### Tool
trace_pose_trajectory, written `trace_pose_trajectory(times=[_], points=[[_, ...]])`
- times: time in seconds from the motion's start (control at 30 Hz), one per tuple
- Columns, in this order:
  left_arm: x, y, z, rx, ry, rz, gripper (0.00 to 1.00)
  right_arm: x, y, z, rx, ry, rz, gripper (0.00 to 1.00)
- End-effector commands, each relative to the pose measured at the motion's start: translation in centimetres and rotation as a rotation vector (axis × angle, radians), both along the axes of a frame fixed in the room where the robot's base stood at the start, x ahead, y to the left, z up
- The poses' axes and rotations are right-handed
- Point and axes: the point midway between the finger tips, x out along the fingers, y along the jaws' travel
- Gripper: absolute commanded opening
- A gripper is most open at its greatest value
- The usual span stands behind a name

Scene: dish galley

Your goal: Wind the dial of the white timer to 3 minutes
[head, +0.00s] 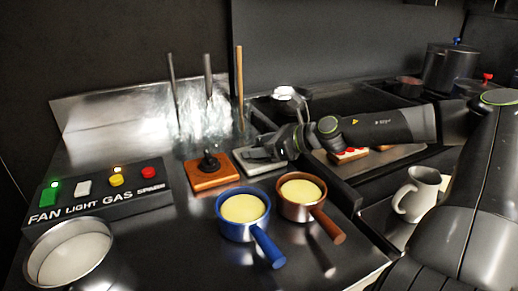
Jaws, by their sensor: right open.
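The white timer (262,169) is a pale square block on the steel counter, right of the orange timer (204,183). My right gripper (257,152) comes in from the right and is over the white timer. Its fingers are open. They cover the dial, so I cannot see the dial's setting or whether the fingers touch it. The orange timer has a black knob standing up from its top. My left gripper is not in view.
A blue pan (242,209) and a brown pan (301,190) stand in front of the timers. A button panel (98,200) and a metal pot (68,255) are at left. A utensil holder (205,118) stands behind. A cream jug (418,194) is at right.

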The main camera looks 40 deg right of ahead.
Motion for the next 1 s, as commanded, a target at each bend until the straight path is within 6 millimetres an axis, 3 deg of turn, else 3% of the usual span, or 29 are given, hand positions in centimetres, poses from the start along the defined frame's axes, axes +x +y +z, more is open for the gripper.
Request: trace_pose_trajectory(times=[0.17, 0.5, 1.0], points=[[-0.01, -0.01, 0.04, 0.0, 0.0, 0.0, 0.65, 0.01, 0.0, 0.04, 0.0, 0.0, 0.0, 0.62], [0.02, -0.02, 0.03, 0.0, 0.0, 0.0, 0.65, 0.0, 0.0, 0.02, 0.0, 0.0, 0.0, 0.19], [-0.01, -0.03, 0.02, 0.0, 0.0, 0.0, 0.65, -0.02, 0.0, -0.01, 0.0, 0.0, 0.0, 0.19]])
